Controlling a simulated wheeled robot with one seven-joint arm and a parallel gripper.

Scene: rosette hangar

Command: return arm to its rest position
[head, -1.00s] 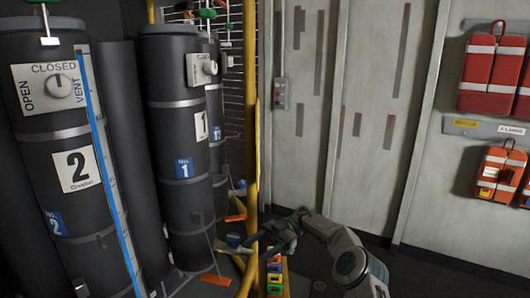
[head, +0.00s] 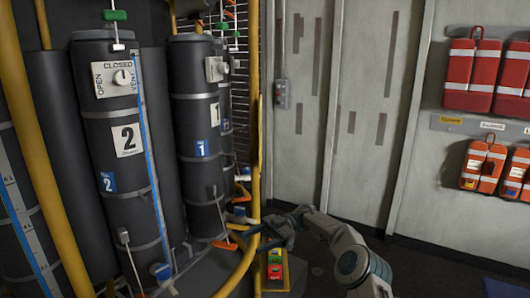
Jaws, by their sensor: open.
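My arm shows at the bottom centre right of the head view, bent low with its forearm reaching left. My gripper (head: 272,228) is at its left end, small and dark, close to the yellow post. I see nothing held in it, though the fingertips are hard to make out. Below it stands a small box with coloured blocks (head: 275,272), red, green and yellow. I cannot tell whether the gripper touches anything.
Dark cylinders marked 2 (head: 125,150) and 1 (head: 200,120) stand at the left behind a curved yellow rail (head: 45,190). A grey panelled wall (head: 350,120) is behind my arm. Red packs (head: 473,75) and orange packs (head: 483,165) hang at the right.

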